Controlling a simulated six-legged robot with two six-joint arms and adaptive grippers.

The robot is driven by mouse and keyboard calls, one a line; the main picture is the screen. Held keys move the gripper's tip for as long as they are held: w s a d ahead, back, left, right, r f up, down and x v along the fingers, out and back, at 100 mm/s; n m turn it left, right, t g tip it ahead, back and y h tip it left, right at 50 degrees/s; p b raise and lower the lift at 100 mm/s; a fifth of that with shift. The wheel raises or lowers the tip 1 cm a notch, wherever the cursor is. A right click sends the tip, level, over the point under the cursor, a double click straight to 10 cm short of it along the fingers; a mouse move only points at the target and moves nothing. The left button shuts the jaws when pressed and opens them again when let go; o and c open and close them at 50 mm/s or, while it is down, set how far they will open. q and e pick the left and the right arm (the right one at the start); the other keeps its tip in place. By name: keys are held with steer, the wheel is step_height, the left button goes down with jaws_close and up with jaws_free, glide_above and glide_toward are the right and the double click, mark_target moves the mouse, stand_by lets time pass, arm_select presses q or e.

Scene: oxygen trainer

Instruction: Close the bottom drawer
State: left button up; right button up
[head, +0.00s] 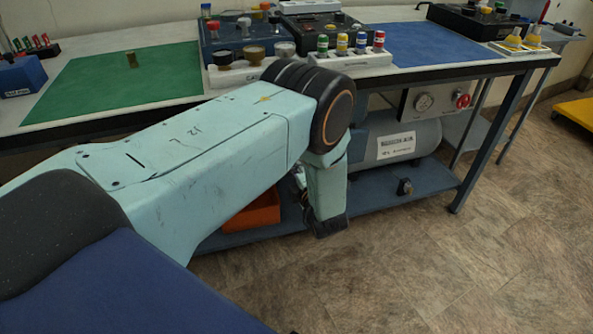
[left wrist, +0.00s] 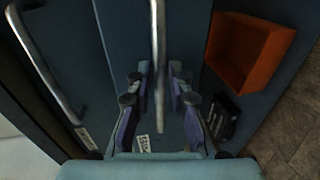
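In the left wrist view, two dark blue drawer fronts with metal bar handles show. The handle of the bottom drawer (left wrist: 157,45) runs down the middle, on the side nearer the orange bin. The other drawer's handle (left wrist: 45,65) is at the left. My left gripper (left wrist: 159,78) is open, with one finger on each side of the middle handle; I cannot tell whether they touch it. How far the bottom drawer stands out is unclear. In the head view my left arm hides the drawers and the gripper's fingers. My right gripper is not in view.
An orange bin (head: 253,213) sits on the lower shelf (head: 375,203), close beside the drawers; it also shows in the left wrist view (left wrist: 247,50). The workbench top (head: 130,88) overhangs. Floor at front right is clear.

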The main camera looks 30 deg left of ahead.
arm_select(q)
jaws_close()
stand_by(0.8)
